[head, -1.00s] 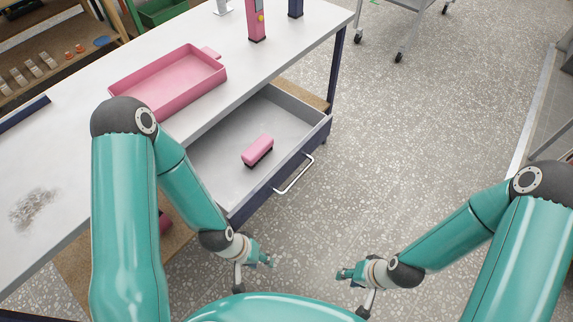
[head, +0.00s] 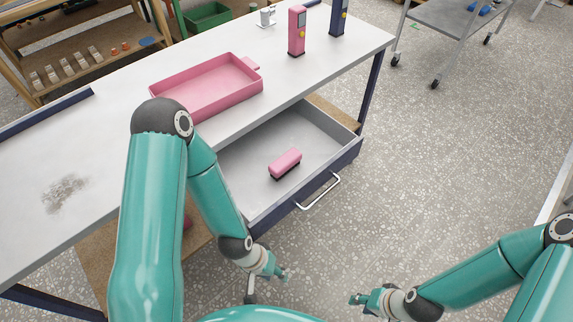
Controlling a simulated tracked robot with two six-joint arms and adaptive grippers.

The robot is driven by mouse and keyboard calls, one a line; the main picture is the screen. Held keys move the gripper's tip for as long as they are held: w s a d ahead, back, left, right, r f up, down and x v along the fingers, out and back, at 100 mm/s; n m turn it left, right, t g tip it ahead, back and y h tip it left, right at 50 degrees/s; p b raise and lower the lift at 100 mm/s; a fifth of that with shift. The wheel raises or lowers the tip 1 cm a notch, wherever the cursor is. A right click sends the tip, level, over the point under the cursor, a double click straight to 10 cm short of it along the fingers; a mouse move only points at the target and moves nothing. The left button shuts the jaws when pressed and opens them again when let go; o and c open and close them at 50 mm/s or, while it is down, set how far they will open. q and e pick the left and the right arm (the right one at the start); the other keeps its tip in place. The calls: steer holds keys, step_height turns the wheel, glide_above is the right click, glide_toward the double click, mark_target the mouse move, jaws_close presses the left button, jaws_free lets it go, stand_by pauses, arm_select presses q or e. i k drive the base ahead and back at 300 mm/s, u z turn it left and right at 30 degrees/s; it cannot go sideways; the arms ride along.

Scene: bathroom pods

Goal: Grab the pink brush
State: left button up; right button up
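The pink brush (head: 285,162) has a pink block body and a dark underside. It lies in the open grey drawer (head: 247,196) under the workbench, apart from both grippers. My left gripper (head: 279,279) hangs in front of the drawer, below and to the left of the drawer handle. My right gripper (head: 358,300) is at the lower right, over the floor. No object shows in either gripper. Both are small in the view, and their finger gaps are hard to make out.
The white bench top (head: 110,140) carries a pink tray (head: 225,99), a pink device (head: 297,32) and a grey smudge (head: 64,193). The drawer's handle (head: 320,192) sticks out in front. A metal cart (head: 450,20) stands at the back right. Speckled floor is clear on the right.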

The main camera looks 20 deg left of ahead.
mark_target(283, 166)
steer(key=z, duration=1.65)
steer(key=i, duration=0.1)
steer(key=u, duration=2.9)
steer(key=i, duration=0.2)
steer(key=u, duration=2.2)
steer(key=k, duration=1.65)
steer(key=z, duration=0.6)
steer(key=i, duration=0.65)
steer(key=z, duration=0.35)
